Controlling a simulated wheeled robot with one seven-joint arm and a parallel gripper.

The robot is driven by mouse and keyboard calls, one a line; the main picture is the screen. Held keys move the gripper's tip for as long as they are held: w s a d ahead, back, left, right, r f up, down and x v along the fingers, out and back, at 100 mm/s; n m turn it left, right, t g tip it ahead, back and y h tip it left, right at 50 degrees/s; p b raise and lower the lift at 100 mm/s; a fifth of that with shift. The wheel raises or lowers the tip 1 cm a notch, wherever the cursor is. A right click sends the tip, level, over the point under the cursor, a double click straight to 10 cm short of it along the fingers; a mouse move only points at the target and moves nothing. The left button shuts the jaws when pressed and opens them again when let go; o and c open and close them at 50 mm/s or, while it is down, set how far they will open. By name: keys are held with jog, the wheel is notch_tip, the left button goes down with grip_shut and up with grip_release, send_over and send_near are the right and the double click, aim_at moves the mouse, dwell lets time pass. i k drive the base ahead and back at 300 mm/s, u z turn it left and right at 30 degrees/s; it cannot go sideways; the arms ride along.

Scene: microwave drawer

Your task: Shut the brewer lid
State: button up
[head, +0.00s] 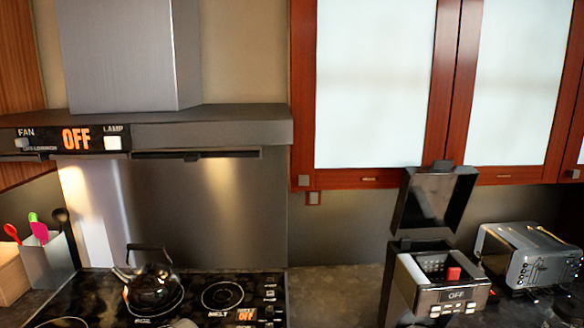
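The brewer (442,284) stands on the counter at the lower right of the head view, with a label reading OFF and several buttons on its front. Its dark lid (434,203) is open and stands upright above the body, leaning up in front of the wall cabinet. The inside of the body shows a light rim and a red part (454,273). My gripper is not in view, so its state and its place relative to the lid cannot be seen.
A silver toaster (530,256) stands close to the brewer's right. The stove (190,297) with a kettle (152,284) is to the left, under a range hood (200,130). Wall cabinets (375,90) hang above. A strip of counter (340,285) between stove and brewer is clear.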

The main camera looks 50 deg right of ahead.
aim_at(439, 195)
jog(key=z, duration=2.6)
